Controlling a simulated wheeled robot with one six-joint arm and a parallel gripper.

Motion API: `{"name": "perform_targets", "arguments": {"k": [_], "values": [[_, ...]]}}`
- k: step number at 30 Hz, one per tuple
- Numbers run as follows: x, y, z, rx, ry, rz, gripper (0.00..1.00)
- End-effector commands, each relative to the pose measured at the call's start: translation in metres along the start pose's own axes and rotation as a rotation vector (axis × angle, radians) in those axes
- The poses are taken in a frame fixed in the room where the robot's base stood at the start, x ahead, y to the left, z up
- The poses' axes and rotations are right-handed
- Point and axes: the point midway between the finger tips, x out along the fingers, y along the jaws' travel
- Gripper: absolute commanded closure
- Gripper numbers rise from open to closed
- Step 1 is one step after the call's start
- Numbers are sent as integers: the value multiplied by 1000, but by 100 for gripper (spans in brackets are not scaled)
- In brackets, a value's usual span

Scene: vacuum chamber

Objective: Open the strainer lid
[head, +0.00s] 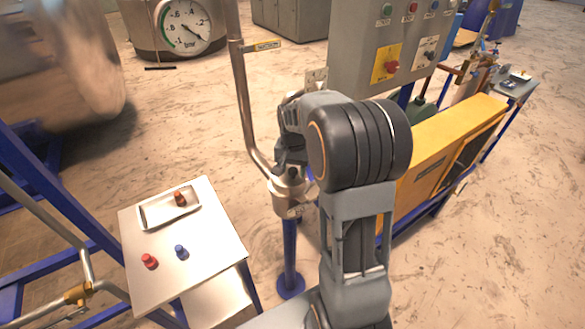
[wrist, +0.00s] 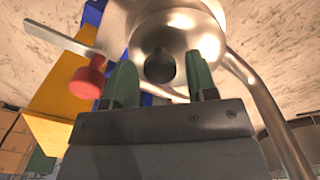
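The strainer (head: 288,195) is a steel pot on a blue post, joined to a bent steel pipe, in the middle of the head view. My gripper (wrist: 161,76) is above it, partly hidden by my arm in the head view. In the wrist view the shiny round lid (wrist: 190,45) fills the top middle, with a dark knob (wrist: 160,68) on it. My two green fingers stand apart, one on each side of the knob, with a visible gap to it. Whether the lid is seated flat I cannot tell.
A small table (head: 208,246) with a tray (head: 160,211) and red and blue pieces stands at the left. A steel pipe (head: 243,105) rises close by the strainer. A yellow cabinet (head: 440,145) and a grey control panel (head: 385,45) stand to the right.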

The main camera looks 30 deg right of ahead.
Motion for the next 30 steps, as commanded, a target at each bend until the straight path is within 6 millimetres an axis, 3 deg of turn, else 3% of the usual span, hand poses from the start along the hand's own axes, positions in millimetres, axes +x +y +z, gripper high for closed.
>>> {"name": "perform_targets", "arguments": {"k": [2, 16, 30], "values": [[0, 0, 0, 0, 0, 0, 56], [0, 0, 0, 0, 0, 0, 100], [-7, -3, -2, -2, 5, -2, 100]]}}
